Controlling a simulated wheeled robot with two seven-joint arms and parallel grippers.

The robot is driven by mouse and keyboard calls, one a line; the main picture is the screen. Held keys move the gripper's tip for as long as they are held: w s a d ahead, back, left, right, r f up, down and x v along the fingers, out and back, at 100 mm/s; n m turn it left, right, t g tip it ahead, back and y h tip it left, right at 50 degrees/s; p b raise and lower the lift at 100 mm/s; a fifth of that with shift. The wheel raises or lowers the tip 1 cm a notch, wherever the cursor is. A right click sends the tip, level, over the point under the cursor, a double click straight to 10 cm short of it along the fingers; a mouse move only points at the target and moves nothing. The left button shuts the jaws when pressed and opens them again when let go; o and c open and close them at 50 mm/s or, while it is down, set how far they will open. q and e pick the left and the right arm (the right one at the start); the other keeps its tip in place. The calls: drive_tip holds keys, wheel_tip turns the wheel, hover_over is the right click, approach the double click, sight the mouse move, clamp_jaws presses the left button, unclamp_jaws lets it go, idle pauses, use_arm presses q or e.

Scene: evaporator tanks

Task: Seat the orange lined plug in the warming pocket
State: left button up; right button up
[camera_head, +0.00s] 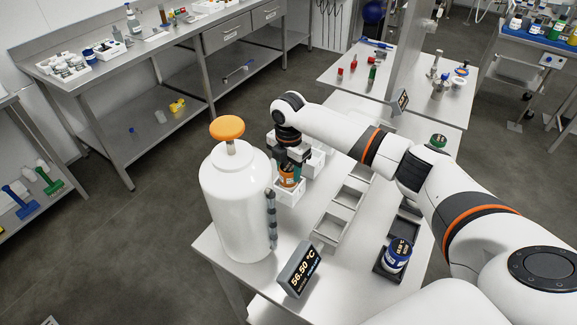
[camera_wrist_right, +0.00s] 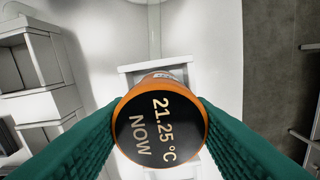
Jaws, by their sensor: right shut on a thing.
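The orange plug (camera_wrist_right: 160,125) has a black round top reading "21.25 °C NOW" and faces the right wrist camera. My right gripper (camera_head: 289,169) is shut on it, with a green finger on each side. In the head view the orange plug (camera_head: 287,181) is upright at the white square pocket (camera_head: 289,195), right of the white tank. In the wrist view the pocket (camera_wrist_right: 128,74) shows behind the plug. I cannot tell how far the plug is inside it. No label shows which pocket is the warming one. My left gripper is not in view.
The white tank (camera_head: 236,195) with an orange cap stands close left of the gripper. A display (camera_head: 298,270) reads 56.50 °C. Empty grey trays (camera_head: 329,229) lie to the right. A blue plug (camera_head: 397,254) sits in a dark holder; a green-topped one (camera_head: 438,140) stands farther back.

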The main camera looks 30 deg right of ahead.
drive_tip(key=o, duration=1.1)
drive_tip(key=shift+f, duration=0.1)
wheel_tip(320, 180, up, 12)
drive_tip(key=b, duration=0.3)
